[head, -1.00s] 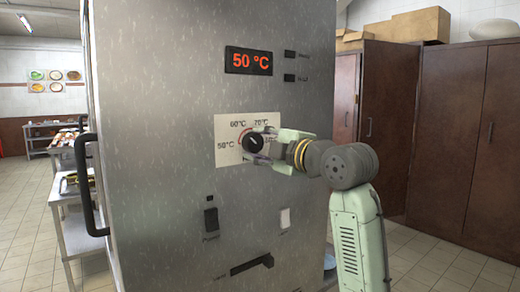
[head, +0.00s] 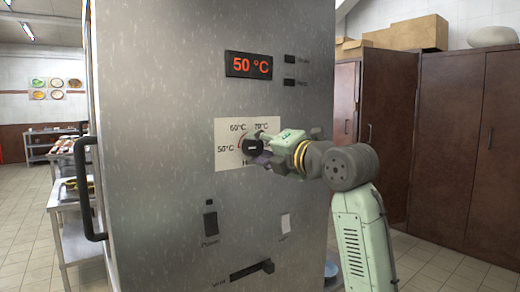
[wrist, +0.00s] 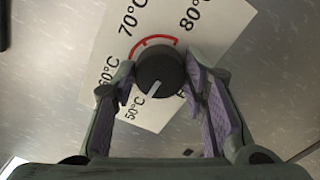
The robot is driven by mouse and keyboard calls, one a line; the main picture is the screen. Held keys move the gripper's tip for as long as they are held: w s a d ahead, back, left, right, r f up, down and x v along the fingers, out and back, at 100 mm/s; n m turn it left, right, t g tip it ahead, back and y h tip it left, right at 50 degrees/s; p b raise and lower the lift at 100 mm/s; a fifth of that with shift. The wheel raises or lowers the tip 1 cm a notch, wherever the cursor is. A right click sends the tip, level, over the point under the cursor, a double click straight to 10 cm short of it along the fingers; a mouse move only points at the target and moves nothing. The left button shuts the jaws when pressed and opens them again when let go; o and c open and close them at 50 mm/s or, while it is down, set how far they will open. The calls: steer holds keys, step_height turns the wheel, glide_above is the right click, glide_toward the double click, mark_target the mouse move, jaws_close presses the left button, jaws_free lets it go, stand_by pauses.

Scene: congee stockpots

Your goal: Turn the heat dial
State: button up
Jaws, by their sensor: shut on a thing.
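The round black heat dial (head: 251,147) sits on a white plate (head: 226,132) on the steel cabinet front. The plate has temperature marks from 50°C up and a red arc. The display (head: 248,65) above reads 50 °C. My gripper (head: 262,147) is at the dial from the right, its fingers shut on it. In the wrist view the dial (wrist: 160,73) lies between the two purple-padded fingers (wrist: 159,88), and its white pointer line aims toward the 50°C mark. In the head view the fingers hide the right part of the plate.
Below the dial are a black switch (head: 210,221), a pale switch (head: 285,223) and a slider (head: 252,269). A black door handle (head: 89,190) sticks out at the left edge. Brown cupboards (head: 458,140) stand at the right. Open tiled floor lies at the left.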

steer(key=shift+f, duration=0.1)
stand_by(0.3)
steer(key=o, duration=1.2)
steer(key=shift+c, duration=0.2)
steer(key=v, duration=1.2)
